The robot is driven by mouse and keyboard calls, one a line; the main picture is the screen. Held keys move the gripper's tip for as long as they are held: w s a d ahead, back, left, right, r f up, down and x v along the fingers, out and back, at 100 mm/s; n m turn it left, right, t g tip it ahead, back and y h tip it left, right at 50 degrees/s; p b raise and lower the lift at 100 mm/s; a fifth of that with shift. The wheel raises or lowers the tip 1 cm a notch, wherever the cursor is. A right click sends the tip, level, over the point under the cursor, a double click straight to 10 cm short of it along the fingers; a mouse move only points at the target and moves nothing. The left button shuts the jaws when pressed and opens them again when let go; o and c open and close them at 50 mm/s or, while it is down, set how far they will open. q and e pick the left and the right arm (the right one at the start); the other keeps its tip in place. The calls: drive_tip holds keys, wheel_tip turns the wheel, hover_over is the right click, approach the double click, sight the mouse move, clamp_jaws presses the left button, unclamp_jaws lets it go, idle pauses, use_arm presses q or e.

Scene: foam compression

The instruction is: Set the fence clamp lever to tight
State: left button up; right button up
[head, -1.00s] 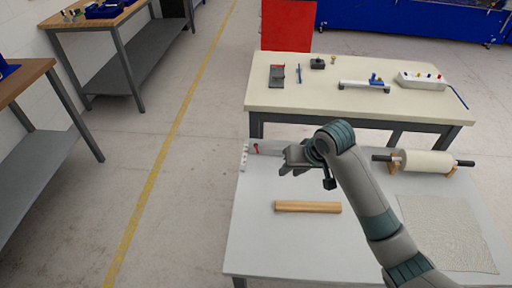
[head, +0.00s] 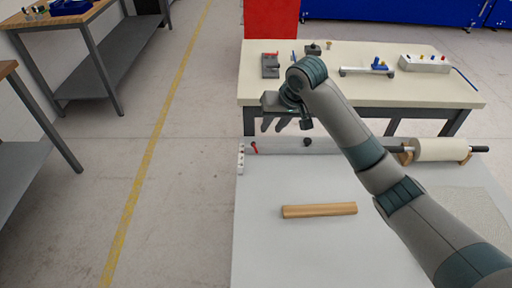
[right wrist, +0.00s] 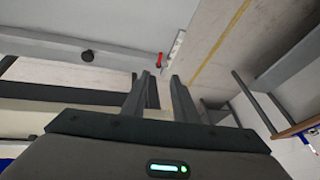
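The fence (head: 280,146) is a long grey bar along the far edge of the white table. A small red lever (head: 254,147), which appears to be the clamp lever, stands near its left end, and a black knob (head: 307,142) is further right. In the right wrist view the red lever (right wrist: 159,60) shows just beyond the fingertips and the black knob (right wrist: 87,56) to the left. My right gripper (head: 273,127) is above and beyond the fence, apart from the lever; in the wrist view its fingers (right wrist: 161,76) are spread with nothing between. My left gripper is out of view.
A wooden strip (head: 319,210) lies on the white table (head: 270,250). A cream roll (head: 438,150) rests on wooden supports at right. A white block with dark marks (head: 241,158) sits at the table's left corner. A cream-topped bench (head: 350,90) stands behind.

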sight(255, 148)
drive_tip(key=shift+f, duration=0.1)
